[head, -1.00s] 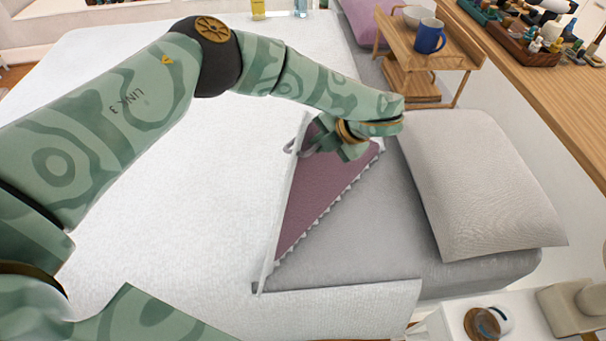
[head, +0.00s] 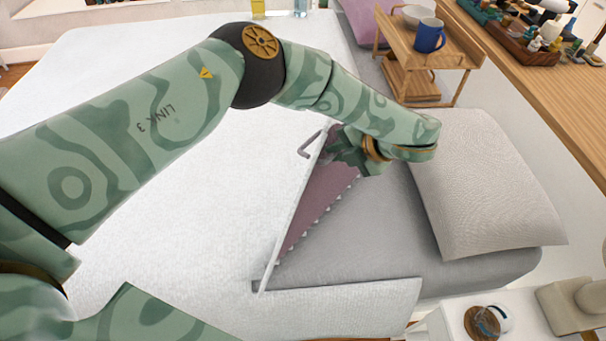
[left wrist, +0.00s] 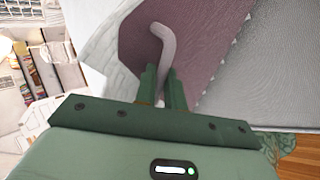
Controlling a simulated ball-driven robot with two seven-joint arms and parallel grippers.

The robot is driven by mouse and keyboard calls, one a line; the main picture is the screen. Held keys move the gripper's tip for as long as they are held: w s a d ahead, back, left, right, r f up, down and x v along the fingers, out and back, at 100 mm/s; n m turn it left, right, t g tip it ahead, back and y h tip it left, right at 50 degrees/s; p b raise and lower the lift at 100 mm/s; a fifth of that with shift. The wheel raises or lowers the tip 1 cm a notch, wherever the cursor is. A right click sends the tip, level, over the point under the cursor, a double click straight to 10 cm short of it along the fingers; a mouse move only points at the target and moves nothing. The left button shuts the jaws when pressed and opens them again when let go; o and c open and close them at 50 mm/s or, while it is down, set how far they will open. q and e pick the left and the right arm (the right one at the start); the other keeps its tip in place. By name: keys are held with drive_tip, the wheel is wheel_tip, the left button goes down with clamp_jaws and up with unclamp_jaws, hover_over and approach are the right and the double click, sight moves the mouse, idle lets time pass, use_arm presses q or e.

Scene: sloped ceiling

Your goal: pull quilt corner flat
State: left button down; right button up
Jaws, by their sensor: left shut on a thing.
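The white quilt (head: 190,190) covers most of the bed. Its corner is folded over, showing a mauve underside (head: 310,200) with a scalloped edge beside the grey sheet (head: 370,230). My left gripper (head: 340,150) is at the upper end of this flap, left of the pillow. In the left wrist view, its two fingers (left wrist: 162,85) are closed around a grey curved loop (left wrist: 165,45) lying against the mauve cloth. The loop also shows in the head view (head: 310,140). The fingers hide where the loop joins the quilt. My right gripper is not in view.
A light grey pillow (head: 490,185) lies right of my left gripper. A wooden bed tray (head: 410,50) with a blue mug (head: 429,36) and a bowl stands behind it. A white nightstand (head: 460,320) is at the lower right. A wooden counter (head: 545,90) runs along the right.

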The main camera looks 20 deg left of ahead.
use_arm(q)
drive_tip(key=shift+s+d+f, duration=0.4)
drive_tip(key=shift+s+d, duration=0.1)
drive_tip(key=shift+d, duration=0.1)
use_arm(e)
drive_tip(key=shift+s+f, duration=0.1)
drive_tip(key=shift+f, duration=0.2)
